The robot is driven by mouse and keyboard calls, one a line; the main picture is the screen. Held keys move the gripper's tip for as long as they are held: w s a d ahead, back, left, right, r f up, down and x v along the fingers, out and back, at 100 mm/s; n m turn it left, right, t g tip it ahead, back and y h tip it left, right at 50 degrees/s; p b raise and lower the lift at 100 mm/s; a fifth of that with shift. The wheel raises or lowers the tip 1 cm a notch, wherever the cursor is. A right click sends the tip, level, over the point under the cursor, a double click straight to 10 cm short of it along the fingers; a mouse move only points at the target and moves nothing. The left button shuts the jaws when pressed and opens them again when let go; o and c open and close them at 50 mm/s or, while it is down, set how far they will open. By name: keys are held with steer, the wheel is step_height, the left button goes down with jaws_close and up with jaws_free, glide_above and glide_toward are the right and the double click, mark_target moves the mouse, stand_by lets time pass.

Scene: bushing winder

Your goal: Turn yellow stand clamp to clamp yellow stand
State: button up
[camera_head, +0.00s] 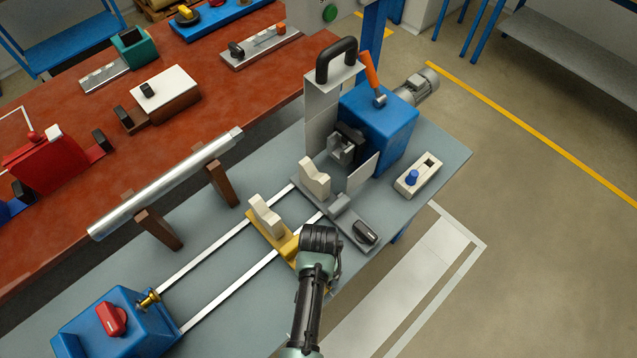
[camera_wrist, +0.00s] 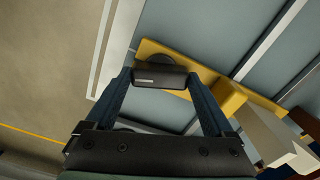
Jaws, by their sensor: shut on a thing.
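The yellow stand (camera_head: 280,241) sits across the two rails on the grey bench, with a cream V-shaped support (camera_head: 265,215) on it. In the wrist view the yellow stand (camera_wrist: 216,73) runs diagonally at the upper right. Its clamp, a black knob with a bar handle (camera_wrist: 160,75), is at the stand's end. My gripper (camera_wrist: 160,80) has one finger on each side of this handle and is shut on it. In the head view my gripper (camera_head: 320,240) covers the stand's near end and hides the clamp.
A grey stand (camera_head: 338,203) with a black handle (camera_head: 365,232) is close to the right of my gripper. Behind it stands a blue motor unit (camera_head: 378,125). A blue tailstock (camera_head: 118,325) is at lower left. A metal tube (camera_head: 165,185) rests on brown supports.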

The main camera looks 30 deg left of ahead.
steer(key=o, duration=1.1)
steer(key=shift+r, duration=0.15)
step_height(320, 180, up, 13)
steer(key=shift+f, duration=0.1)
steer(key=shift+w, duration=0.15)
